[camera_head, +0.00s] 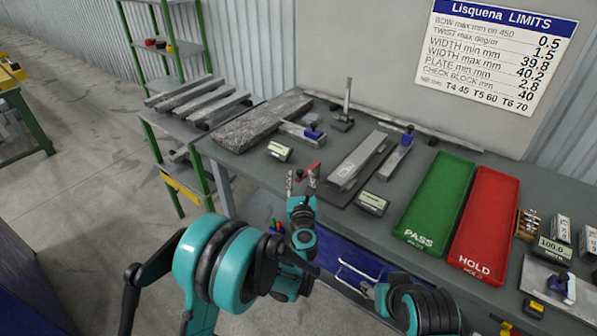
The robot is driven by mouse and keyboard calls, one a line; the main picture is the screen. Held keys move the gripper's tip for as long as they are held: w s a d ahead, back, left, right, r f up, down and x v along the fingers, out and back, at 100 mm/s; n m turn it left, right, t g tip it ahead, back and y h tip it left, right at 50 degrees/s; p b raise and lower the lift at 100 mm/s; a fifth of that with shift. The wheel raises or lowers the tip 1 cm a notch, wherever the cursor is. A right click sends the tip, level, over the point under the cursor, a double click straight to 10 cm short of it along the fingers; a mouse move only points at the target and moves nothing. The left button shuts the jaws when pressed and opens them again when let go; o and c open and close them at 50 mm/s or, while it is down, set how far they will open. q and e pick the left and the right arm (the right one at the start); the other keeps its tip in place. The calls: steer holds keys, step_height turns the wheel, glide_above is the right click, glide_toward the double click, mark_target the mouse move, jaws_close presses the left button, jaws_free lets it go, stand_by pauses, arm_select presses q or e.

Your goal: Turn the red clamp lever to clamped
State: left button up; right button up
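The red clamp lever (312,168) is a small red bar near the front edge of the grey table, left of a dark plate that bears a grey metal bar (357,160). My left gripper (301,177) points up and away at the table's front edge, just in front of the lever. Its two fingers stand apart with a gap between them. Its tips overlap the lever's near end in the picture, and I cannot tell if they touch it. The lever's mount is partly hidden by the gripper.
A rough stone slab (262,122) lies behind left. A green PASS tray (436,204) and a red HOLD tray (485,226) lie to the right. A blue drawer (345,262) is below the edge.

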arm_select(q)
steer(key=w+b, duration=0.1)
steer(key=w, duration=0.6)
steer(key=shift+w+a, duration=0.2)
steer(key=shift+w, duration=0.1)
jaws_close()
